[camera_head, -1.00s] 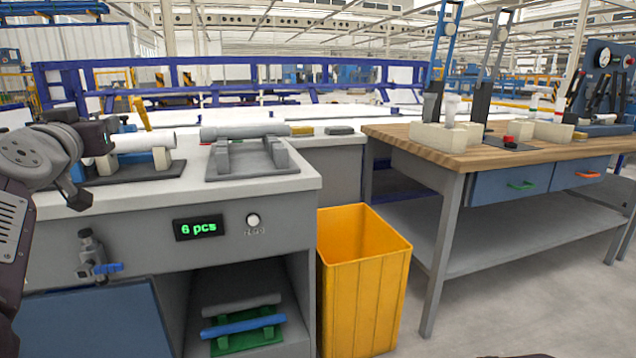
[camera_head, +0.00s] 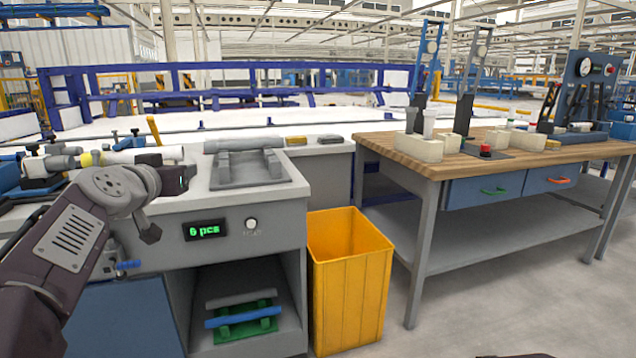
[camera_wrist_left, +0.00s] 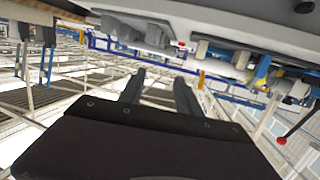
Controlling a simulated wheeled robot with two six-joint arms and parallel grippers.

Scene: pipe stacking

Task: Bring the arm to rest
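My left arm comes in from the left in the head view, bent in front of the grey workbench. Its wrist end is beside the bench's front edge. In the left wrist view the two dark fingers of my left gripper (camera_wrist_left: 159,92) stand apart with nothing between them. My right gripper is not in view. A grey pipe (camera_head: 243,144) lies across a grey cradle (camera_head: 250,181) on the bench, apart from my arm. A white pipe (camera_head: 160,154) lies behind my left wrist and is partly hidden by it.
The grey bench (camera_head: 285,204) has a green count display (camera_head: 205,231). A lower shelf holds a grey pipe and a blue pipe (camera_head: 241,317) on a green rack. A yellow bin (camera_head: 347,285) stands right of it. A wooden-topped table (camera_head: 400,148) with white blocks stands further right.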

